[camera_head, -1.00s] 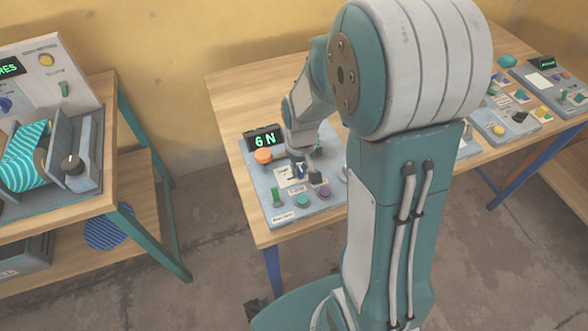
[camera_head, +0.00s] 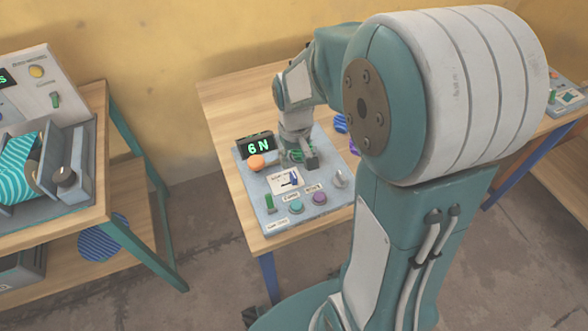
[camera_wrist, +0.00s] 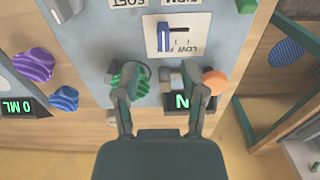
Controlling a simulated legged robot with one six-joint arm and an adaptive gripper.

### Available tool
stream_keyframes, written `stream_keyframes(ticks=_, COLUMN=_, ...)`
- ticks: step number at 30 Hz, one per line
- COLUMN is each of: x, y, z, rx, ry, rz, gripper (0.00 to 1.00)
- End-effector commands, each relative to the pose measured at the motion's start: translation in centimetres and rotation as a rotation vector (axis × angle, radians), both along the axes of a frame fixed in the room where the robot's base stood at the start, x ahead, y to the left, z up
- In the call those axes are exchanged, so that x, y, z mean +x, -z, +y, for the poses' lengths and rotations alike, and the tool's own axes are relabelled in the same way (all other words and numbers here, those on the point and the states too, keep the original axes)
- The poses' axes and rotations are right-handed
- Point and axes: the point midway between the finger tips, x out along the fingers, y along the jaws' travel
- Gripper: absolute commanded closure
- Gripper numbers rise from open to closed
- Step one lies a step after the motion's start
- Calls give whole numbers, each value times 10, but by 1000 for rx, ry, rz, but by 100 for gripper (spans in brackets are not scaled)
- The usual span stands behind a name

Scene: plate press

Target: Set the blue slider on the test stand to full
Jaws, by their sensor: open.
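The test stand (camera_head: 247,184) is a grey panel on the wooden table. Its blue slider (camera_head: 293,178) stands upright in a short slot on a white plate, at the slot's right end in the head view. In the wrist view the blue slider (camera_wrist: 164,36) stands at the slot's left end, beside upside-down lettering. My gripper (camera_wrist: 160,84) is open, its fingers spread and apart from the slider, toward the display. It also shows in the head view (camera_head: 303,160), behind the slider. The display (camera_head: 258,147) reads 6 N.
The panel also has an orange button (camera_head: 256,162), a green switch (camera_head: 270,203), teal (camera_head: 296,207) and purple (camera_head: 320,198) buttons and a pale knob (camera_head: 342,178). A green ribbed knob (camera_wrist: 137,78) is close by my gripper's left finger. Another bench stands left.

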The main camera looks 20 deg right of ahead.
Motion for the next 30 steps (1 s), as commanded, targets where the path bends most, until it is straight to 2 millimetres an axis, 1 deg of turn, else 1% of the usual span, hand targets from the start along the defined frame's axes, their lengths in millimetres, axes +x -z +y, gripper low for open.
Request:
stream_keyframes(ticks=1, x=1, y=-12, z=0, rx=0, ry=0, rz=-6, gripper=46)
stream_keyframes(ticks=3, x=1, y=-25, z=-1, rx=0, ry=1, rz=-4, gripper=46)
stream_keyframes(ticks=6, x=1, y=-40, z=-1, rx=0, ry=1, rz=-3, gripper=46)
stream_keyframes(ticks=10, x=1, y=-51, z=-1, rx=0, ry=1, rz=0, gripper=46)
stream_keyframes(ticks=14, x=0, y=-54, z=-1, rx=1, ry=1, rz=1, gripper=46)
stream_keyframes(ticks=30, x=0, y=-53, z=-1, rx=1, ry=0, rz=2, gripper=46)
